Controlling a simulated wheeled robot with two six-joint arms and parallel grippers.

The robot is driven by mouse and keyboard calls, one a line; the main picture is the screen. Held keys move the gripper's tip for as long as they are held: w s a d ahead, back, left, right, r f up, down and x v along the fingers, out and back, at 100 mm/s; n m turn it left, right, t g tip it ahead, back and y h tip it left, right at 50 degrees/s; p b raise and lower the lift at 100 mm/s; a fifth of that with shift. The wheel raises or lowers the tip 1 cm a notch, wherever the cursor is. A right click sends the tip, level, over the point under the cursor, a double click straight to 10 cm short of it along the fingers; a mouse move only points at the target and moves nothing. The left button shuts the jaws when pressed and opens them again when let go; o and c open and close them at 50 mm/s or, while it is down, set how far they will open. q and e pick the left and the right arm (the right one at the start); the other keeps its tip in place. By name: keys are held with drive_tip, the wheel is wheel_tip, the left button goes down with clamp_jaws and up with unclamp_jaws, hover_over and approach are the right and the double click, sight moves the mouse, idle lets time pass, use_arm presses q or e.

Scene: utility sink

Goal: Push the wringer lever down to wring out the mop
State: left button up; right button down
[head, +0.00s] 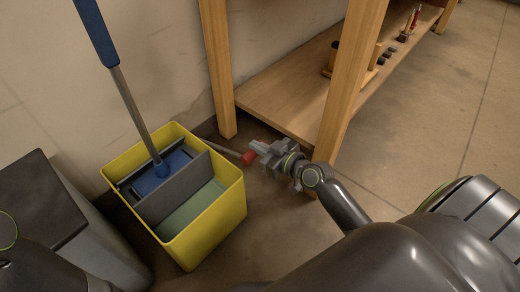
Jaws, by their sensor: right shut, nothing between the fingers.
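A yellow mop bucket (213,232) stands on the floor against the wall, with pale green water (188,208) inside. The mop's blue head (163,172) sits in the grey wringer (176,188), and its handle (132,108) leans up to the left. The wringer lever (222,148) sticks out to the right, roughly level, and ends in a red knob (249,158). My right gripper (257,147) is shut and empty, right at the knob; I cannot tell whether they touch. My left gripper is not in view.
A wooden bench has its front leg (350,75) just behind my right gripper and another leg (217,65) near the bucket. Its low shelf (285,92) holds small items. A grey bin with a dark top (35,200) stands left of the bucket. Floor at right is clear.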

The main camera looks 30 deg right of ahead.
drive_tip(key=f+v, duration=0.2)
drive_tip(key=v, duration=0.7)
drive_tip(key=shift+s+d, duration=0.25)
drive_tip(key=shift+s, duration=0.35)
drive_tip(key=shift+r, duration=0.15)
